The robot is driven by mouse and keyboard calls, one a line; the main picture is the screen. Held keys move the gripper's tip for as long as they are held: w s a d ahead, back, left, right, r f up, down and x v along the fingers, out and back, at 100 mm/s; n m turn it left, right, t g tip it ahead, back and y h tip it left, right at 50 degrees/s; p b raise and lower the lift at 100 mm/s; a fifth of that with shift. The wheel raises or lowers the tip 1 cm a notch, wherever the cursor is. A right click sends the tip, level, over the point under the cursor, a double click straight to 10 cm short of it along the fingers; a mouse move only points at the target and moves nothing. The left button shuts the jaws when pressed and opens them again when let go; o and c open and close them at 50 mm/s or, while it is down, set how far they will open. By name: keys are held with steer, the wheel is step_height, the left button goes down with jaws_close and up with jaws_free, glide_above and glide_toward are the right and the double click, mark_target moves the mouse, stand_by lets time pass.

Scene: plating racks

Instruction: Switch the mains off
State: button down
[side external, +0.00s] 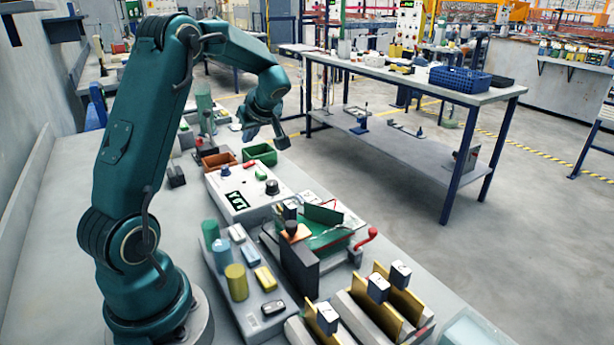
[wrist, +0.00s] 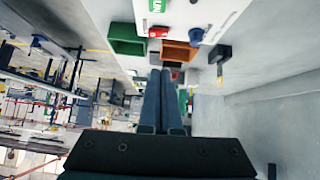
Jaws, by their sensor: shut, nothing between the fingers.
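A pale control box (side external: 226,180) lies on the bench in the side view. On its top are a red part (side external: 249,164), a green part (side external: 262,175), a dark knob (side external: 272,187) and a dark green-lit display (side external: 236,200). Which one is the mains switch is not clear. The wrist view shows part of the box, with a green marked part (wrist: 157,5), a red one (wrist: 158,32) and a blue knob (wrist: 196,36). My gripper (side external: 283,142) is above and beyond the box, apart from it. Its fingers (wrist: 160,75) are together and empty.
A green bin (side external: 260,152) and an orange-brown bin (side external: 217,160) stand just beyond the box. A green board on a fixture (side external: 325,215), a red-handled crank (side external: 366,238) and brass plates in racks (side external: 385,295) stand nearer. A tray (side external: 250,322) holds coloured pieces.

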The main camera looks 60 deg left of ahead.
steer(key=v, duration=0.5)
steer(key=shift+d+r, duration=0.15)
steer(key=shift+r, duration=0.1)
steer(key=shift+s+r+n+t, duration=0.1)
steer(key=shift+s+n+t, duration=0.3)
steer(key=shift+t, duration=0.3)
steer(key=shift+w, duration=0.1)
glide_above(249, 165)
steer(key=d, duration=0.1)
step_height(249, 165, down, 7)
step_height(249, 165, down, 2)
steer(key=shift+w+f, duration=0.1)
steer(key=shift+f, duration=0.1)
steer(key=shift+w+f, duration=0.2)
steer(key=shift+f, duration=0.55)
